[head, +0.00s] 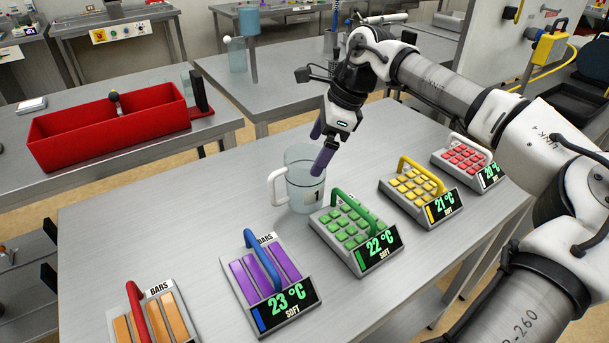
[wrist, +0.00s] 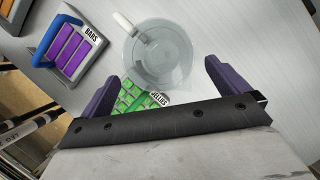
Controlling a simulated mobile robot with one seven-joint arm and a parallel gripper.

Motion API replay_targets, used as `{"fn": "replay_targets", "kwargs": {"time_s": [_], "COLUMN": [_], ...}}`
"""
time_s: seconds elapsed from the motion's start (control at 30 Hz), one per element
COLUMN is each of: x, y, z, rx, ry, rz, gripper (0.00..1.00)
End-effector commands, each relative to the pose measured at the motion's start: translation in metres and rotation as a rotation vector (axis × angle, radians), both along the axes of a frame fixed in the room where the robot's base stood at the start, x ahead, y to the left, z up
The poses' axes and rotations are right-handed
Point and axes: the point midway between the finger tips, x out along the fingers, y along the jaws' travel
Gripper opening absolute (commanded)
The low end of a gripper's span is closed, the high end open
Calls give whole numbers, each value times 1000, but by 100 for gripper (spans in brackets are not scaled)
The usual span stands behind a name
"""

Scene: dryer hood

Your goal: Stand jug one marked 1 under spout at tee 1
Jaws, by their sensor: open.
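My gripper (head: 320,146), with purple fingers, is open at the jug's upper right; one finger overlaps the jug in the head view. In the wrist view, the jug (wrist: 158,58) is seen from above, ahead of and between the spread fingers of my gripper (wrist: 164,84), with nothing held. I cannot make out a spout or tee marked 1.
Trays of green blocks (head: 350,230), purple bars (head: 264,268) and yellow blocks (head: 415,190) line the table's front. A red bin (head: 105,130) is on the left bench. On the back table, another jug (head: 237,56) stands beside a blue cylinder on a post (head: 249,22).

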Motion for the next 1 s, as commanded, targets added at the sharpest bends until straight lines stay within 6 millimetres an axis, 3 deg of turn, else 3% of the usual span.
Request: {"fn": "replay_targets", "kwargs": {"time_s": [0.33, 0.6, 0.87, 1.0], "x": [1, 2, 2, 2], "y": [16, 33, 34, 34], "z": [-26, -59, -64, -64], "rx": [0, 1, 1, 1], "ry": [0, -1, -2, -2], "rz": [2, 2, 0, 0], "gripper": [100, 100, 100, 84]}}
